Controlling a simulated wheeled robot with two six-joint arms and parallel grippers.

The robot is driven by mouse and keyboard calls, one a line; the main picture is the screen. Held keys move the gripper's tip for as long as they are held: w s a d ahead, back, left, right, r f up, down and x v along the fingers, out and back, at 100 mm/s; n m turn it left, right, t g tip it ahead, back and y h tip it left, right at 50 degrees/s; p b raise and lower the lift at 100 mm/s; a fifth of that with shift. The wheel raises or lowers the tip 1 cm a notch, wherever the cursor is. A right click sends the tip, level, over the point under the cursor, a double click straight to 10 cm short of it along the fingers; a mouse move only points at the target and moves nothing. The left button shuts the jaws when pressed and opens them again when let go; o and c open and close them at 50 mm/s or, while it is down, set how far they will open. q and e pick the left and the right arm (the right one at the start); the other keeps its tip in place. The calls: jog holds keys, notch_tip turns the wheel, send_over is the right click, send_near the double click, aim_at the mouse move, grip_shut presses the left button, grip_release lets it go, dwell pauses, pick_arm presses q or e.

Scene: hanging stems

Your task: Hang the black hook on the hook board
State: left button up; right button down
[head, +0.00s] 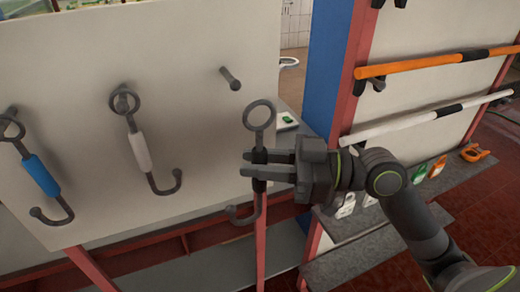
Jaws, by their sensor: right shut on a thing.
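The black hook (259,116) is upright in my right gripper (256,167), ring at the top and curved end at the lower left. The gripper is shut on its dark middle part, coming from the right. The hook board (190,120) is the pale panel on the left. A bare peg (230,78) sticks out of it, up and left of the black hook's ring; ring and peg are apart. A hook with a white sleeve (140,152) and one with a blue sleeve (40,175) hang from other pegs. My left gripper is not in view.
A blue and red upright (325,70) stands right of the board. Behind my right arm are an orange bar (415,66), a white bar (415,121) and a grey shelf (350,258) with small items. The board's face around the bare peg is clear.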

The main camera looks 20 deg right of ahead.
jog(key=shift+w, duration=1.35)
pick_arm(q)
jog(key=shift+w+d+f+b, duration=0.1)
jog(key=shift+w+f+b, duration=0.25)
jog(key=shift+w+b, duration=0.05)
pick_arm(e)
jog(key=w, duration=0.4)
jog(key=shift+w+a, duration=0.1)
jog(key=shift+w, duration=0.05)
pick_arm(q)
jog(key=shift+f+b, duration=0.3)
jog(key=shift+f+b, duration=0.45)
pick_arm(e)
jog(key=shift+w, duration=0.9)
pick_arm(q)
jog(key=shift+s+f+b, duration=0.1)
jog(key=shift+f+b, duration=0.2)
pick_arm(e)
jog(key=shift+w, duration=0.1)
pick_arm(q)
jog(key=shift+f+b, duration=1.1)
pick_arm(e)
jog(key=shift+w, duration=1.95)
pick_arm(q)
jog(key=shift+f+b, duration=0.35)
pick_arm(e)
jog(key=shift+w+a, duration=0.1)
jog(key=shift+w, duration=0.35)
